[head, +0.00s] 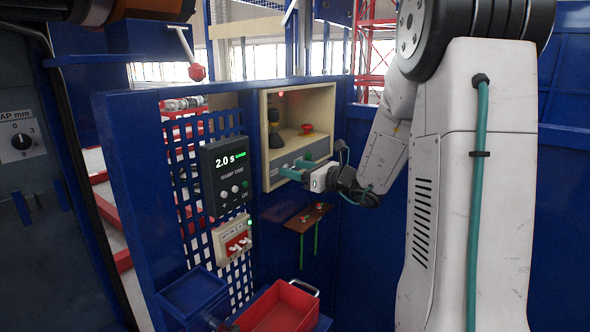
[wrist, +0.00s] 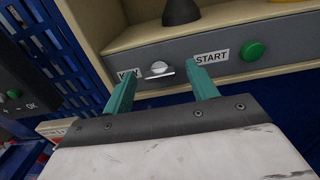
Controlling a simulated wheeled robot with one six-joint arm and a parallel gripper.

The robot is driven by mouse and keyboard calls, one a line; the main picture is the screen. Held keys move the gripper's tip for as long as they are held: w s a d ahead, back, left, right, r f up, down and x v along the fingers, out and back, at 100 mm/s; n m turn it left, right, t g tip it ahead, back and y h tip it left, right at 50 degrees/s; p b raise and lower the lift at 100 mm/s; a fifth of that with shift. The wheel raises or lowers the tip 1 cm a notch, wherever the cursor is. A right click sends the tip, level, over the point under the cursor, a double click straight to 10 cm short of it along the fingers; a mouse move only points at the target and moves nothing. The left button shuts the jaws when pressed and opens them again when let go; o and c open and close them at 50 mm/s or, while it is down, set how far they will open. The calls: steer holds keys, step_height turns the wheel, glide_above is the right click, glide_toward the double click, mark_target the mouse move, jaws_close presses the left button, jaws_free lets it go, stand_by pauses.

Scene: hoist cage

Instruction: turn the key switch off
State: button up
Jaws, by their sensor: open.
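The key switch (wrist: 158,69) is a silver key in a round seat on the grey front strip of a cream control box (head: 326,98). A partly covered label reading "KEY" is on its left in the wrist view. My gripper (wrist: 160,82) is open, with its teal fingertips on either side of the key. I cannot tell whether the fingers touch it. In the head view my gripper (head: 290,170) reaches the lower front of the box and hides the key there.
A green button (wrist: 253,51) labelled START is right of the key. The box holds a black joystick (head: 275,132) and a red knob (head: 307,129). A ramp-time panel (head: 226,175) hangs left. A small shelf (head: 308,218) and red tray (head: 280,309) are below.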

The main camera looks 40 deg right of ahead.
steer(key=shift+w+a, duration=0.2)
steer(key=shift+w, duration=0.25)
steer(key=c, duration=1)
